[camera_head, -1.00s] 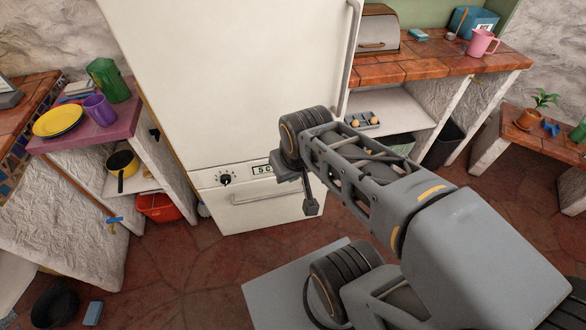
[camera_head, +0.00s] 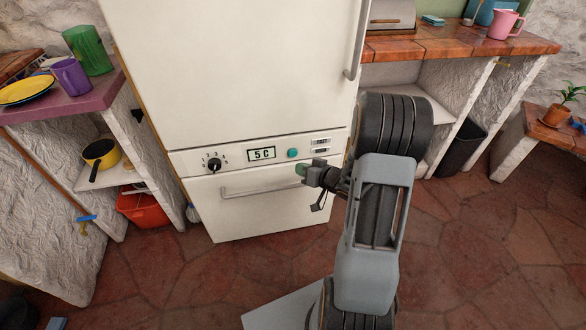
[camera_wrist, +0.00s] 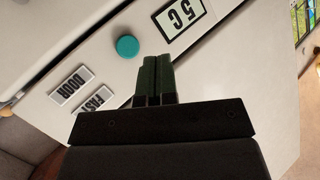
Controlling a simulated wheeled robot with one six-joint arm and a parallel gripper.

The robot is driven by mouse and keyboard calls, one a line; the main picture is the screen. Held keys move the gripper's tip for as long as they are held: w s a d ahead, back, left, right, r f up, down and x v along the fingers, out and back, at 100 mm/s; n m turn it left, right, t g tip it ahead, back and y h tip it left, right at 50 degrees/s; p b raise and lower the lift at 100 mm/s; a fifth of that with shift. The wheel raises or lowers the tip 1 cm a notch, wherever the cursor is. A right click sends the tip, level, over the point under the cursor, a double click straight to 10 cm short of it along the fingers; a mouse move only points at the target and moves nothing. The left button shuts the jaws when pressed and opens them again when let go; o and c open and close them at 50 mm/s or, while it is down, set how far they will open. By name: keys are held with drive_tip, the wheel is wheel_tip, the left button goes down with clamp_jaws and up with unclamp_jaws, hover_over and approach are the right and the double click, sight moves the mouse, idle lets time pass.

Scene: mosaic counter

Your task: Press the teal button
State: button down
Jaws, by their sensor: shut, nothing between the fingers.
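The teal button (camera_head: 292,153) is a small round knob on the white fridge's control strip, just right of the display (camera_head: 262,154) that reads 5 C. In the wrist view the teal button (camera_wrist: 127,46) shows just beyond and to the left of my fingertips. My gripper (camera_head: 301,170) is in front of the fridge, a little below and right of the button in the head view. In the wrist view my gripper (camera_wrist: 157,58) has its two green-tipped fingers together with nothing between them. A gap to the button shows in the picture; its depth is hard to tell.
A black dial (camera_head: 214,164) sits left of the display. A bar handle (camera_head: 262,189) crosses the lower door below the strip. Tiled floor (camera_head: 480,230) is clear at right.

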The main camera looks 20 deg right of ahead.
sight(293, 153)
drive_tip(key=f+y, duration=0.1)
drive_tip(key=s+f+y+b, duration=0.1)
drive_tip(key=s+a+f+y, duration=0.1)
drive_tip(key=shift+f, duration=0.35)
drive_tip(key=shift+d+b, duration=0.1)
drive_tip(key=shift+b, duration=0.2)
drive_tip(key=w+d+b, duration=0.1)
drive_tip(key=w, duration=0.7)
drive_tip(key=shift+w+d+b, duration=0.25)
drive_tip(key=shift+d+b, duration=0.05)
drive_tip(key=shift+d, duration=0.05)
drive_tip(key=shift+w, duration=0.15)
idle(1.7)
drive_tip(key=shift+w+d, duration=0.1)
drive_tip(key=shift+w, duration=0.2)
